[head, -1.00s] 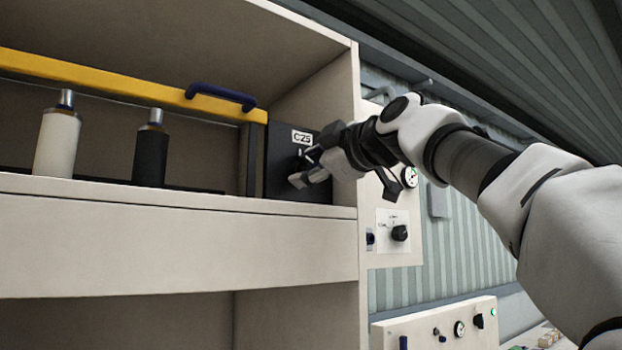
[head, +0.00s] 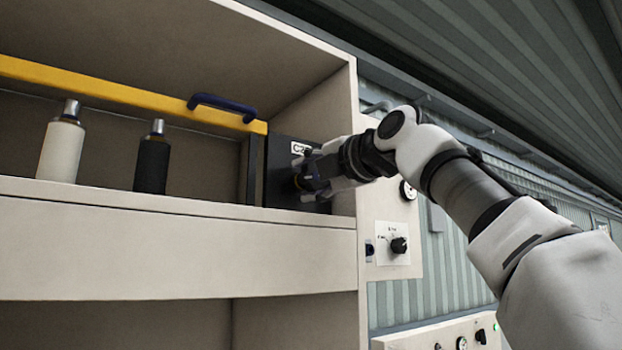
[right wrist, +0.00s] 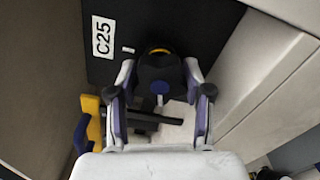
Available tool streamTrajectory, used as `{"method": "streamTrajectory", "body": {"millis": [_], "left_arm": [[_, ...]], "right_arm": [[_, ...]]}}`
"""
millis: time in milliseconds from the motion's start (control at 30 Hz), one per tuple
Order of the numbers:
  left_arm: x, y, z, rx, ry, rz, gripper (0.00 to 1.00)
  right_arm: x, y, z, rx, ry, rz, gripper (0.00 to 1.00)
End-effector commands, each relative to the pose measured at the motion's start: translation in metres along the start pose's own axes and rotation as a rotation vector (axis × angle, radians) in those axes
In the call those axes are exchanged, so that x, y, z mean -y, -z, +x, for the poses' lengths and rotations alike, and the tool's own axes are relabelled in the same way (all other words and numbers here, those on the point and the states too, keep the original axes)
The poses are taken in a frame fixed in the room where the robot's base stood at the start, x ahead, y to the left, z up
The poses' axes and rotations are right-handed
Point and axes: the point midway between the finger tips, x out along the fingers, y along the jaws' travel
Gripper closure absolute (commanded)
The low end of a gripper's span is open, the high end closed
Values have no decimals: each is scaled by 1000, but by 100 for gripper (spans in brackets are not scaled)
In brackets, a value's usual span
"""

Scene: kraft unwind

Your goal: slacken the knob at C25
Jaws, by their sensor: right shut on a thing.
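The C25 panel (head: 283,160) is a black box at the right end of the shelf, with a white C25 label that also shows in the right wrist view (right wrist: 102,37). Below the label is a small white mark. In the head view the gripper mostly hides the knob. My left gripper is not in view.
A yellow bar (head: 120,92) with a blue handle (head: 222,102) crosses the shelf opening. The cabinet's side wall (head: 343,130) is close to my right gripper. A knob plate (head: 393,243) is lower right.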

Motion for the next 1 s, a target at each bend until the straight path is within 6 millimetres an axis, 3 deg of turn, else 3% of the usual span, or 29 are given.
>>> {"method": "streamTrajectory", "body": {"millis": [300, 767, 800, 833, 1000], "left_arm": [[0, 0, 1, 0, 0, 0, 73], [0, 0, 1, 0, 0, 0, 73], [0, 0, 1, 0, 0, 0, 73], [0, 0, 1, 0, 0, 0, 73], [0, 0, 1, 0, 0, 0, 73]], "right_arm": [[1, 1, 1, -2, 1, -103, 85], [2, 2, 1, -3, 3, -114, 85], [2, 2, 1, -3, 3, -114, 36], [2, 2, 1, -3, 3, -114, 25], [2, 1, 1, -2, 2, -114, 24]]}}
